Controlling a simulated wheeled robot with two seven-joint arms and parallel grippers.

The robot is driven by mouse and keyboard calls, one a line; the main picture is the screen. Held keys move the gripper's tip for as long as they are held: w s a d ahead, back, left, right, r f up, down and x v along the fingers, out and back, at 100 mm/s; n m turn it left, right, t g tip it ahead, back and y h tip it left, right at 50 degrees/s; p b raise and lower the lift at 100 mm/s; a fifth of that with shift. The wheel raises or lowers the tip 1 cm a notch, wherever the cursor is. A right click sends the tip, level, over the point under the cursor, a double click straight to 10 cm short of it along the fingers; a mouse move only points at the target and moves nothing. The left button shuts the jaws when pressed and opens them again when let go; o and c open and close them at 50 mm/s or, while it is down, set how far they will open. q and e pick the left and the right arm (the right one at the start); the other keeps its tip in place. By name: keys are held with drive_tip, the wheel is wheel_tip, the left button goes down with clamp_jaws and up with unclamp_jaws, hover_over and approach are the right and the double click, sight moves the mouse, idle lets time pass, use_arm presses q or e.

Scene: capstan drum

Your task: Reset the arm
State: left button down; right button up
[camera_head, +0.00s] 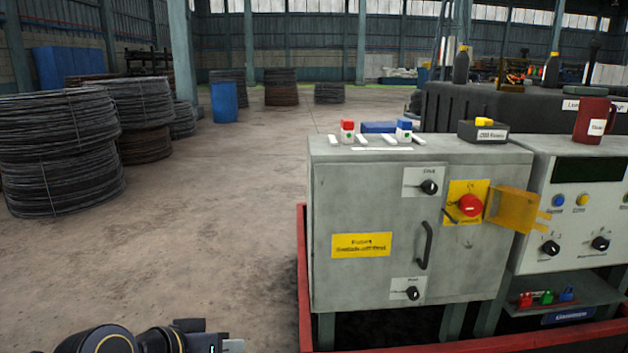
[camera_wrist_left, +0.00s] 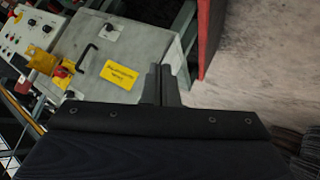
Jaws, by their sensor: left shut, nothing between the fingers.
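My left gripper (camera_head: 232,346) shows at the bottom edge of the head view, low and to the left of the grey cabinet. In the left wrist view its two dark fingers (camera_wrist_left: 160,86) are together with nothing between them. The grey cabinet (camera_head: 375,200) also shows in the left wrist view (camera_wrist_left: 150,50), beyond the fingers and apart from them. Its door has a black handle (camera_head: 425,245), a yellow label (camera_head: 362,245) and a red rotary switch (camera_head: 470,205) on a yellow plate. My right gripper is not in view.
A red frame (camera_head: 304,280) runs around the cabinet's base. A control panel (camera_head: 575,205) stands to the right, with a red mug (camera_head: 592,120) on top. Small boxes (camera_head: 347,131) sit on the cabinet. Wire coils (camera_head: 60,150) stand at the left; the floor between is clear.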

use_arm(q)
drive_tip(key=s+a+f+n+g+y, duration=0.15)
drive_tip(key=s+a+f, duration=0.25)
drive_tip(key=s, duration=0.5)
drive_tip(key=s+a+f+n+g+y, duration=0.1)
drive_tip(key=s+a+f+n, duration=0.15)
drive_tip(key=s+f, duration=0.45)
wheel_tip(320, 180, up, 24)
drive_tip(key=s+m+p, duration=0.1)
drive_tip(key=p, duration=2)
drive_tip(key=shift+a, duration=0.25)
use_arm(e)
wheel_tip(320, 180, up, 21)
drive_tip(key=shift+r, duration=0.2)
use_arm(q)
drive_tip(key=shift+f+g, duration=0.1)
drive_tip(key=shift+g, duration=0.15)
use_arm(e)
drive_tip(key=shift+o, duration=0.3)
